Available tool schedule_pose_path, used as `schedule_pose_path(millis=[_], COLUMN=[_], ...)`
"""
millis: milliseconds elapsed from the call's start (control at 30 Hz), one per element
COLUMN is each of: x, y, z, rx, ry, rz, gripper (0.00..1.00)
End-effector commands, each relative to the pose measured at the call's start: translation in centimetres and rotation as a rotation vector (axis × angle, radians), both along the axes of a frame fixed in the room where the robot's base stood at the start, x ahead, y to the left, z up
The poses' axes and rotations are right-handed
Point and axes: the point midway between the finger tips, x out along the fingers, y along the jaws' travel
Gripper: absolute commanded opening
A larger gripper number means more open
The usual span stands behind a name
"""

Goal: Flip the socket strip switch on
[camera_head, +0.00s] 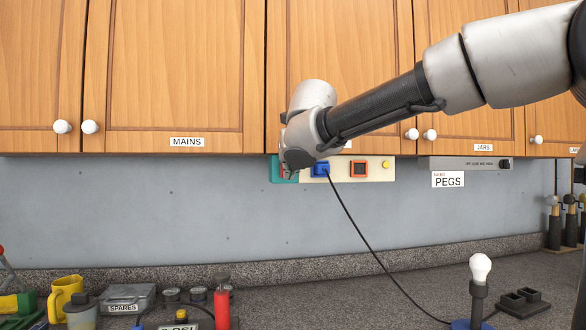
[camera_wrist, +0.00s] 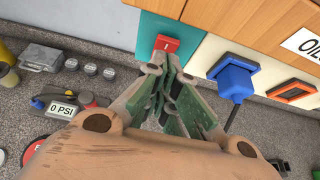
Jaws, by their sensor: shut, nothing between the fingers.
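The socket strip (camera_head: 340,175) is mounted on the wall under the cabinets. Its teal left end (camera_wrist: 150,30) carries a red rocker switch (camera_wrist: 165,43), seen clearly in the wrist view and mostly covered by my wrist in the head view. I cannot tell the rocker's position. A blue plug (camera_wrist: 234,78) sits in the strip right of the switch, also seen in the head view (camera_head: 320,169). My gripper (camera_wrist: 169,68) is shut and empty, with its fingertips close below the switch in the wrist view. I cannot tell whether they touch it.
An orange-rimmed socket (camera_wrist: 291,91) is right of the plug. A black cable runs down to a lamp with a white bulb (camera_head: 480,268). Cabinets (camera_head: 180,75) overhang the strip. A yellow mug (camera_head: 64,295) and a red cylinder (camera_head: 222,305) stand on the counter.

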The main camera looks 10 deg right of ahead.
Motion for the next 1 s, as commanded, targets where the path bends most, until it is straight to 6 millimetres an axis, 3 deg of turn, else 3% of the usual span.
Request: schedule_pose_path(millis=[467,633,1000], x=[0.9,2.0,1.9], y=[0.0,0.1,0.0], z=[0.3,1.3,1.6], rx=[0.000,0.000,0.000], ry=[0.000,-0.001,-0.001], rz=[-0.001,-0.001,-0.001], gripper=[0.00,0.00,0.00])
